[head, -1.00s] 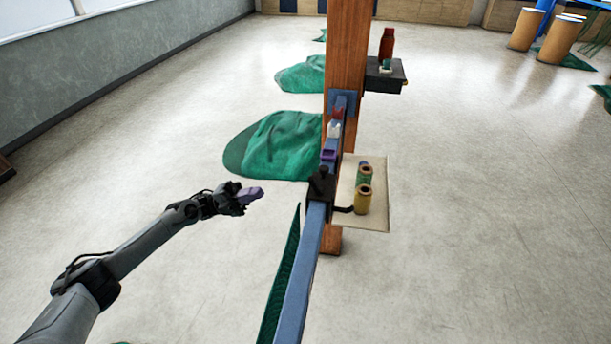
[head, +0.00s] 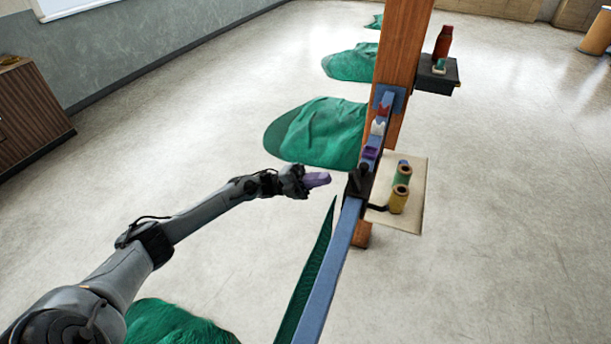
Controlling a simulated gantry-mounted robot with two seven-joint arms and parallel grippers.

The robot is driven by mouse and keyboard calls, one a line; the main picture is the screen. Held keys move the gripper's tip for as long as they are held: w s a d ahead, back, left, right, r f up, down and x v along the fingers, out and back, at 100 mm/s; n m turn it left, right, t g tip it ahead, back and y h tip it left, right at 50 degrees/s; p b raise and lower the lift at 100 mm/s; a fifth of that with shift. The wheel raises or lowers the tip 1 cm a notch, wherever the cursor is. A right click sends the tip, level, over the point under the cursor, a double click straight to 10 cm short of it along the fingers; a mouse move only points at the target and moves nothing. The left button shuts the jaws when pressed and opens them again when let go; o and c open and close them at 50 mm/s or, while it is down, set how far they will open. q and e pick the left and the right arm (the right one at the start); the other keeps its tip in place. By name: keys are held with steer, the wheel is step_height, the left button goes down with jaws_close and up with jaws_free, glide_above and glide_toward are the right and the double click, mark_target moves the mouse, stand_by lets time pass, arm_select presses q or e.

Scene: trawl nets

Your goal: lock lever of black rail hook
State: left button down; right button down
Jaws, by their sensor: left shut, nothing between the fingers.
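The black rail hook (head: 359,182) sits clamped on the blue rail (head: 331,262), in front of the wooden post. A short black knob or lever shows on its top, and a hook arm reaches out to its right. I cannot tell the lever's lock position at this size. My left gripper (head: 318,180), with purple-grey fingers, is shut and empty. It is to the left of the black hook, apart from it in the picture, pointing right towards it. My right gripper is not in view.
Purple (head: 370,153), white (head: 378,127) and red (head: 384,110) pieces sit farther along the rail. Spools (head: 399,198) stand on a pale board right of the hook. Green nets (head: 318,135) lie left of the post (head: 402,52).

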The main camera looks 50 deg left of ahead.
mark_target(349, 175)
arm_select(q)
steer(key=shift+p+x, duration=0.85)
steer(key=shift+x, duration=1.65)
steer(key=shift+d+r+g+y, duration=0.1)
steer(key=shift+r+g+y, duration=0.2)
steer(key=shift+y, duration=0.2)
steer(key=shift+d+r+y, duration=0.1)
steer(key=shift+y, duration=0.3)
steer(key=g+y, duration=0.1)
steer(key=d+r+g+y+b, duration=0.1)
steer(key=y, duration=0.1)
steer(key=w+r+y, duration=0.1)
steer(key=shift+d+g+y, duration=0.3)
steer(key=shift+g+y, duration=0.1)
steer(key=shift+s, duration=0.1)
